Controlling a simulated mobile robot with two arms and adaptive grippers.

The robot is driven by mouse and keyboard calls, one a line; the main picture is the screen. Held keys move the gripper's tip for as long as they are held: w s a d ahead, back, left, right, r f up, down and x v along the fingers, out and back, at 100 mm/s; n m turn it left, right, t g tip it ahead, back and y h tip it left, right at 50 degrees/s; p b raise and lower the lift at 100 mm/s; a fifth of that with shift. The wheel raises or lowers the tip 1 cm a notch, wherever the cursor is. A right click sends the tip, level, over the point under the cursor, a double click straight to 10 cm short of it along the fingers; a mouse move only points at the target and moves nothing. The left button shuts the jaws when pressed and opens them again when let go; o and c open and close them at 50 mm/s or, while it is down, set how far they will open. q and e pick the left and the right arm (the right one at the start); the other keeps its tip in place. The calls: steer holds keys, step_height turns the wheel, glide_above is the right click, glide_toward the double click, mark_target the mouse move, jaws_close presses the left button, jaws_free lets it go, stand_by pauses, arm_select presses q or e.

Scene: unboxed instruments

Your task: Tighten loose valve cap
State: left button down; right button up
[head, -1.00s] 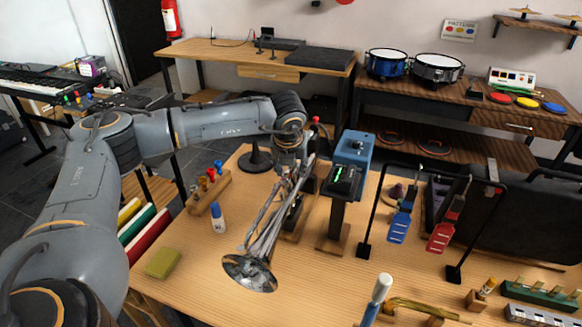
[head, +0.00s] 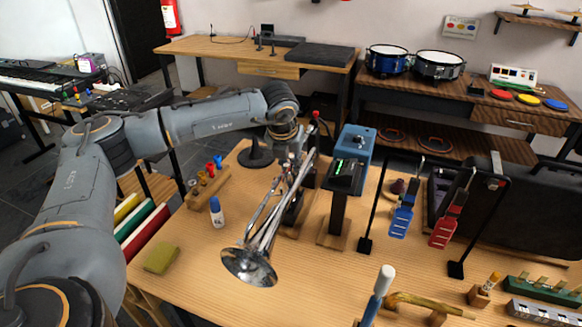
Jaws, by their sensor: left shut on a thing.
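A silver trumpet (head: 262,240) is held on a stand over the wooden table, its bell facing me and its valves at the far end. My left gripper (head: 290,152) is at the valve end of the trumpet, pointing down from the wrist. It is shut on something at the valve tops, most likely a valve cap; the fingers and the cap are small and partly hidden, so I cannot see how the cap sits. My right gripper is not in view.
A wooden block with coloured bottles (head: 207,182), a blue-capped bottle (head: 217,212) and a yellow-green cloth (head: 161,258) lie left of the trumpet. A blue device (head: 353,150) with a display stands right of it. A black rack (head: 415,158) holds blue and red tools.

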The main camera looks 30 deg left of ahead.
arm_select(q)
steer(key=shift+a+m+h+b, duration=0.1)
steer(key=shift+m+h+b, duration=0.4)
steer(key=shift+m, duration=0.7)
steer(key=c, duration=1.2)
jaws_free()
steer(key=shift+s, duration=0.1)
steer(key=shift+r, duration=0.1)
steer(key=v, duration=1.1)
steer(key=shift+s+r, duration=0.3)
steer(key=shift+s, duration=0.05)
